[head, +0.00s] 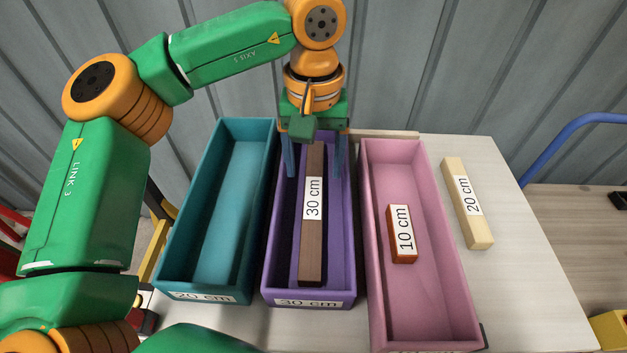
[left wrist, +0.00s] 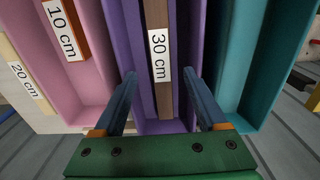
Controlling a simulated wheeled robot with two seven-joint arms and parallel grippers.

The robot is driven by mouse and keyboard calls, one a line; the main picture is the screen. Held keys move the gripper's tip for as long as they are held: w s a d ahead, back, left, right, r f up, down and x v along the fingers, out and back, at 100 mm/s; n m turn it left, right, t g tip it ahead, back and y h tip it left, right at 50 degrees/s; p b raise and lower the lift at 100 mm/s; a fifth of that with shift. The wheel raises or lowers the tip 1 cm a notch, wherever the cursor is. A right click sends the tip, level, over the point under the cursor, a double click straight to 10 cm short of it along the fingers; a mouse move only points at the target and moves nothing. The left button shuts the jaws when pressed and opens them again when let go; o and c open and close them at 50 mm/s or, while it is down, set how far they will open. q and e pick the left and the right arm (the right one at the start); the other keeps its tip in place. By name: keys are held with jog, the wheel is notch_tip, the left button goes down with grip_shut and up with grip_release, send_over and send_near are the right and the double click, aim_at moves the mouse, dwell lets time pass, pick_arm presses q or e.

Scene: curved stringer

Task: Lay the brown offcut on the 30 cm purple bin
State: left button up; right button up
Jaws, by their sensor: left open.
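The brown offcut (head: 313,245), a long dark bar labelled 30 cm, lies lengthwise inside the purple bin (head: 308,298), which is also labelled 30 cm. The offcut (left wrist: 163,98) and the purple bin (left wrist: 128,50) also show in the left wrist view. My left gripper (head: 313,172) is above the far end of the purple bin, pointing down. Its two blue fingers are spread apart, one on each side of the offcut's far part, and do not touch it. The right gripper is not in view.
A teal bin (head: 165,284) labelled 20 cm stands left of the purple bin. A pink bin (head: 445,300) at right holds a red-brown 10 cm block (head: 401,250). A pale 20 cm block (head: 478,225) lies on the light table (head: 530,270), which has free room at right.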

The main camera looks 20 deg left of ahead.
pick_arm(q)
notch_tip(320, 180, up, 5)
jog(key=shift+f+p, duration=0.2)
jog(key=shift+p, duration=0.15)
